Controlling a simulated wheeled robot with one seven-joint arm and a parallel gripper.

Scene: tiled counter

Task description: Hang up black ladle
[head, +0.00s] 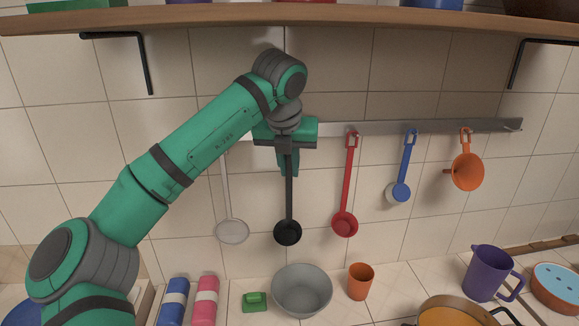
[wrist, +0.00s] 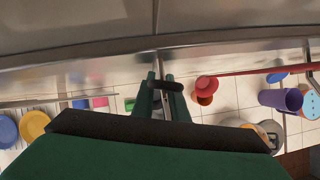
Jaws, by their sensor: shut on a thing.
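The black ladle (head: 289,205) hangs upright below my gripper (head: 288,165) in the head view, bowl down, in front of the tiled wall. My gripper is shut on the upper part of its handle, in front of the metal rail (head: 385,128). My gripper and arm hide the ladle's top end and the rail behind it in the head view. In the wrist view my gripper's green fingers (wrist: 164,98) close around the dark handle top (wrist: 168,85), close to the metal rail. I cannot tell whether the ladle touches the rail.
Below stand a grey bowl (head: 302,290), an orange cup (head: 361,281) and a purple pitcher (head: 488,274). A wooden shelf (head: 330,20) is above.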

